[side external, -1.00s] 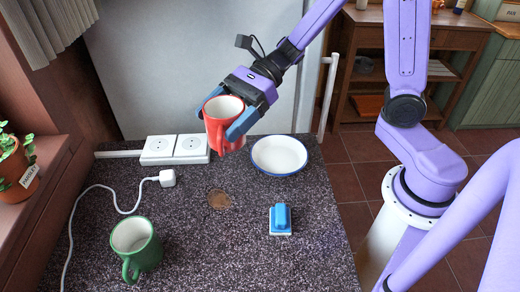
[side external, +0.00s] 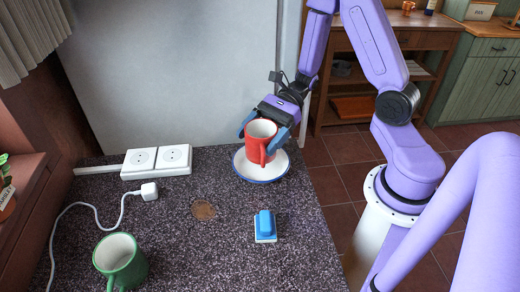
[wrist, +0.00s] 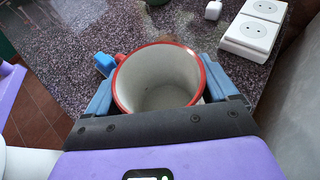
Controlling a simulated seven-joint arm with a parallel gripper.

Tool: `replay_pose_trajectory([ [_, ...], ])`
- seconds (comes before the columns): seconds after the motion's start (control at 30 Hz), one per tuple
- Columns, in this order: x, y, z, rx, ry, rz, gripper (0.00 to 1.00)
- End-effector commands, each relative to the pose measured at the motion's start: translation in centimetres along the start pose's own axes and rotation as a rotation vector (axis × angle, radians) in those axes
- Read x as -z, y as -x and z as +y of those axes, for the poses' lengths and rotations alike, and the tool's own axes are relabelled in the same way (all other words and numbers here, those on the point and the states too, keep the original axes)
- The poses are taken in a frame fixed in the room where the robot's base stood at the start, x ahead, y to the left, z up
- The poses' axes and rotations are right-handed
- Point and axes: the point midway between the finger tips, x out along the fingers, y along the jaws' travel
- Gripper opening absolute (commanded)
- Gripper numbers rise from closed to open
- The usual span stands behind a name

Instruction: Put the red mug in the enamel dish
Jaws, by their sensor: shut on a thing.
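The red mug (side external: 258,146) is upright with its white inside showing, and my gripper (side external: 265,122) is shut on it, one blue finger on each side. The white enamel dish (side external: 244,168) with a blue rim lies under the mug at the back right of the counter. The mug is over the dish; I cannot tell whether its base touches it. In the wrist view the red mug (wrist: 158,82) sits between the fingers and hides most of the dish.
A green mug (side external: 120,262) stands at the front left. A blue and white brush or sponge (side external: 265,227) lies in front of the dish. A white socket strip (side external: 157,160) and its cable with a plug (side external: 149,191) are at the left. A brown coaster-like disc (side external: 203,211) lies mid-counter.

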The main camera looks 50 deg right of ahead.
Motion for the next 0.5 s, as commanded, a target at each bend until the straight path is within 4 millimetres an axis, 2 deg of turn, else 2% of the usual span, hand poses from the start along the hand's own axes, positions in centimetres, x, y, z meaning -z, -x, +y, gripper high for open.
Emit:
replay_pose_trajectory([
  [0.33,3.0,-1.2,0.0,-0.001,-0.005,0.000,0.46],
  [0.5,3.7,-1.6,0.0,0.000,0.000,0.000,0.46],
])
